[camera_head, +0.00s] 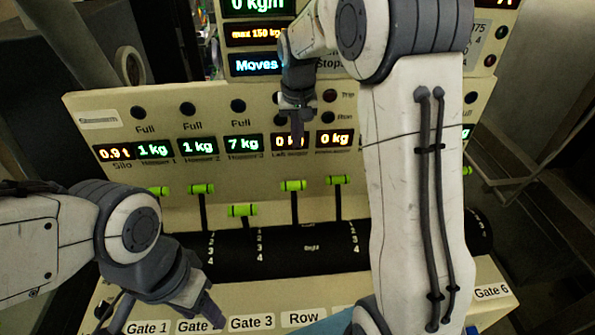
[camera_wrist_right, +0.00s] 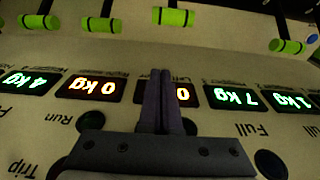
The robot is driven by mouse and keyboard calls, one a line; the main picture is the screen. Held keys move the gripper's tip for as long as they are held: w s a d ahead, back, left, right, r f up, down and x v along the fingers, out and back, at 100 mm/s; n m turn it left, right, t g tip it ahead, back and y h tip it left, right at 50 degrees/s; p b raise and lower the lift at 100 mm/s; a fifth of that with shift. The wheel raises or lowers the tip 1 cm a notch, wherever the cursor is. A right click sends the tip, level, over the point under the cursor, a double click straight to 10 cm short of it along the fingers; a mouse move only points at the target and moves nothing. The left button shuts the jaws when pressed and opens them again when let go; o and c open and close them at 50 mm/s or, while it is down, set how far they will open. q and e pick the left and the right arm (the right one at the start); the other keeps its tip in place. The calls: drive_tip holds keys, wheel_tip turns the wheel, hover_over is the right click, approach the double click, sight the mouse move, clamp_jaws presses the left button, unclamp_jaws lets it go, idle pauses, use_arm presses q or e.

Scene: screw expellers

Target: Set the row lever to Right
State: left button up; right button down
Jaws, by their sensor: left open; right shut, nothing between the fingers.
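The row lever (camera_head: 293,186) is a black stem with a bright green cross handle, in line above the label Row (camera_head: 303,318). Its handle also shows at the top of the right wrist view (camera_wrist_right: 172,17). My right gripper (camera_head: 297,135) is shut and empty, in front of the panel above the lever, over a 0 kg display. Its closed fingers (camera_wrist_right: 165,75) point toward the handle in the right wrist view, apart from it in the picture. My left gripper (camera_head: 165,311) is open and empty near the Gate labels.
The Gate 3 lever (camera_head: 242,210) stands left of the row lever and sits lower. Another green lever (camera_head: 338,180) stands close on its right. A black drum (camera_head: 270,250) runs below the levers. My right arm hides the panel's right part.

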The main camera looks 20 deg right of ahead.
drive_tip(key=f+p, duration=0.1)
drive_tip(key=f, duration=0.5)
drive_tip(key=w+f+p, duration=0.1)
drive_tip(key=f, duration=0.2)
drive_tip(key=shift+d+f+p, duration=0.1)
drive_tip(key=shift+d+p, duration=0.05)
drive_tip(key=shift+p, duration=0.2)
drive_tip(key=shift+s+a+p, duration=0.3)
drive_tip(key=shift+s+p, duration=0.2)
drive_tip(key=shift+s, duration=0.4)
drive_tip(key=shift+s+a+p, duration=0.25)
drive_tip(key=shift+s+p, duration=0.2)
drive_tip(key=shift+s, duration=0.4)
